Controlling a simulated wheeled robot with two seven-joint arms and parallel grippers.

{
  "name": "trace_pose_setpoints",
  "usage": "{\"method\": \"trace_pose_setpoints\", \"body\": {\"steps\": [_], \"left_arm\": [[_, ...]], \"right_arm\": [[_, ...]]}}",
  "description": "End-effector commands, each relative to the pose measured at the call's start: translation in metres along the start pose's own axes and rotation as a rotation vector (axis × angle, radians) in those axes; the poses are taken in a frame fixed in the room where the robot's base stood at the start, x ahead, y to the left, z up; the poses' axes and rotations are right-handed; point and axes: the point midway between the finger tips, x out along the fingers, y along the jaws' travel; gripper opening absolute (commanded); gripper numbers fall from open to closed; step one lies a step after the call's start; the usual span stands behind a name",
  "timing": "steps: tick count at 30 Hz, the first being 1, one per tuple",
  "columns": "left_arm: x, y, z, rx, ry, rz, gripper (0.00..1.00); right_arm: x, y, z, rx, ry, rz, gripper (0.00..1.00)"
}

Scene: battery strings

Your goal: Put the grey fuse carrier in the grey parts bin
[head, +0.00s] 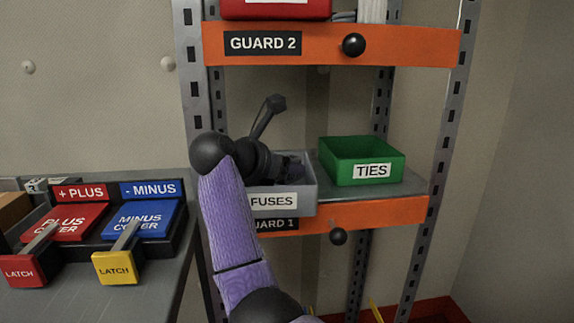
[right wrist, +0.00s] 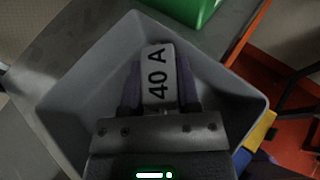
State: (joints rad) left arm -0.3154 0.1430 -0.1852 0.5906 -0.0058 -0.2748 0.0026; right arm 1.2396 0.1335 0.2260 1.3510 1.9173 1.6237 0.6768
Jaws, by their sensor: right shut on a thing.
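The grey parts bin (head: 306,202), labelled FUSES, stands on the lower rack shelf in the head view. Its grey walls (right wrist: 75,75) surround my gripper in the right wrist view. My right gripper (head: 288,167) points down into the bin. In the right wrist view its two dark fingers (right wrist: 158,88) are shut on the grey fuse carrier (right wrist: 157,72), marked 40 A. The carrier is within the bin's outline; I cannot tell whether it touches the floor. In the head view the carrier is hidden by the arm and gripper. My left gripper is not in view.
A green bin labelled TIES (head: 365,160) stands right of the grey bin. An orange GUARD 2 bar (head: 400,45) crosses above, and a GUARD 1 bar (head: 385,213) lies below. Red and blue covers with latches sit on the bench (head: 150,290) at left.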

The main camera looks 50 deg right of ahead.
Motion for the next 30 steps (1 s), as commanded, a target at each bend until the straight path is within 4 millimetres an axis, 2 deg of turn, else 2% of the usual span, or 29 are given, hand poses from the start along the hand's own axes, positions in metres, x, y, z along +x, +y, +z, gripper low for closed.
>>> {"method": "trace_pose_setpoints", "body": {"steps": [7, 8, 9, 10, 17, 20, 21, 30], "left_arm": [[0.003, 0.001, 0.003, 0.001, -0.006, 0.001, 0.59], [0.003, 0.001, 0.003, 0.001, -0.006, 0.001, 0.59], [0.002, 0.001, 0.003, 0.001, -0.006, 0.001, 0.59], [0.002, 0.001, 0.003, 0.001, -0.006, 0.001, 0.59], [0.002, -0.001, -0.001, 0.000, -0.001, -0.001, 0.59], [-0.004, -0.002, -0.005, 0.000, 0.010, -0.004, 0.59], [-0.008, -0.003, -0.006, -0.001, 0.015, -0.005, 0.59], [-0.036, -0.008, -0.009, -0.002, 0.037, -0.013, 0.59]], "right_arm": [[0.002, 0.000, -0.005, 0.000, 0.001, 0.000, 0.00], [0.002, 0.000, -0.005, 0.000, 0.001, 0.000, 0.45], [0.002, 0.000, -0.005, 0.000, 0.001, 0.000, 0.54], [0.002, 0.000, -0.005, 0.000, 0.001, 0.000, 0.56], [0.002, 0.000, -0.005, 0.000, 0.001, 0.000, 0.56], [-0.002, -0.001, 0.006, 0.002, -0.002, 0.000, 0.56], [-0.008, -0.001, 0.012, 0.003, 0.000, 0.002, 0.56], [-0.095, 0.000, 0.010, 0.002, 0.004, 0.005, 0.56]]}}
